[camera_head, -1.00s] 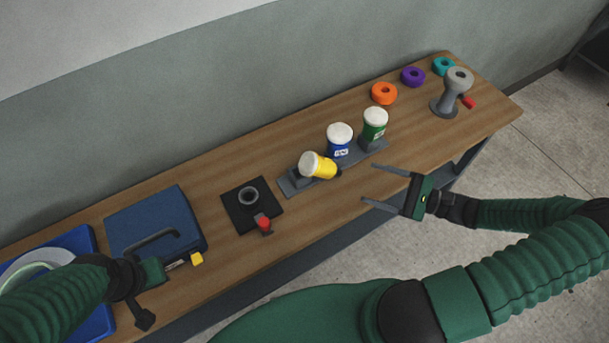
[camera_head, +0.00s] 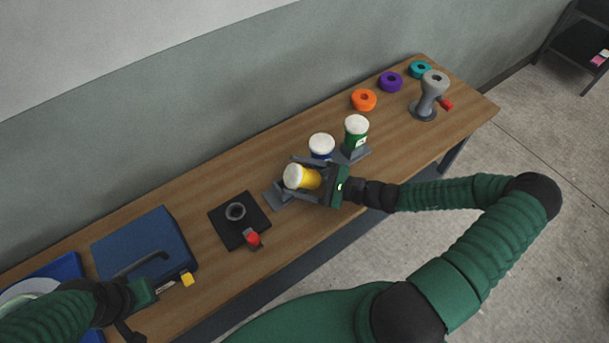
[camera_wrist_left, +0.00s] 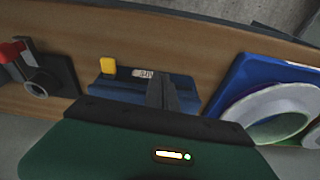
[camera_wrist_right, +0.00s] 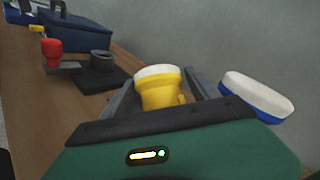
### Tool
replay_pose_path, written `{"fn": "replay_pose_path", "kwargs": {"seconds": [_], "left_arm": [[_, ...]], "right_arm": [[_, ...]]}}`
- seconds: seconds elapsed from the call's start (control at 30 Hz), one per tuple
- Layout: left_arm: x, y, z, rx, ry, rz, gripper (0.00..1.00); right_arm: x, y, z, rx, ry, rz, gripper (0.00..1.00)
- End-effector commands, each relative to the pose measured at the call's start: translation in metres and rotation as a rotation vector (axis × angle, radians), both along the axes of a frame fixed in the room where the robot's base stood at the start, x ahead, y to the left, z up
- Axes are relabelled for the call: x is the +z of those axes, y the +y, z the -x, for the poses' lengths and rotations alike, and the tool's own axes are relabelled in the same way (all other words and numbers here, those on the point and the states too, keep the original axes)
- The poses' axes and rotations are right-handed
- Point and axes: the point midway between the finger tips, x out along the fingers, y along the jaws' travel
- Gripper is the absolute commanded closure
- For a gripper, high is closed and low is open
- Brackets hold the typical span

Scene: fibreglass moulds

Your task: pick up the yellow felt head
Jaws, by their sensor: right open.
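The yellow felt head (camera_head: 300,176), a yellow cup-like body with a white top, lies tilted on a grey rack (camera_head: 276,199). My right gripper (camera_head: 303,177) is open with its fingers on either side of the yellow head. In the right wrist view the yellow head (camera_wrist_right: 160,92) stands between the two spread fingers; contact cannot be told. My left gripper (camera_wrist_left: 162,82) has its fingers together, with nothing seen in them, over the blue case (camera_wrist_left: 130,88).
A blue-banded head (camera_head: 321,146) and a green one (camera_head: 356,133) stand beside the yellow one on the rack. A black plate with a grey ring (camera_head: 236,211) and red knob lies left. Orange (camera_head: 364,100), purple (camera_head: 390,82) and teal rings and a grey stand (camera_head: 430,97) are at the far end.

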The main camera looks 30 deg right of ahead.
Motion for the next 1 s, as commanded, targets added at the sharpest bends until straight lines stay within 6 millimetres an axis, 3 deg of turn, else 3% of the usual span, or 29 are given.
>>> {"fn": "replay_pose_path", "kwargs": {"seconds": [0.17, 0.7, 1.0], "left_arm": [[-0.0002, 0.0001, 0.0, 0.0, 0.0, 0.0, 1.0], [-0.0002, 0.0001, 0.0001, 0.0, 0.0, 0.0, 1.0], [0.0005, 0.0001, 0.0, 0.0, 0.0, 0.0, 1.0]], "right_arm": [[0.0002, 0.0004, 0.0004, 0.0, 0.0, 0.0, 0.32], [-0.0007, -0.0021, 0.0, -0.001, 0.001, -0.001, 1.0], [0.004, -0.0031, 0.0, -0.004, 0.001, 0.002, 1.0]]}}
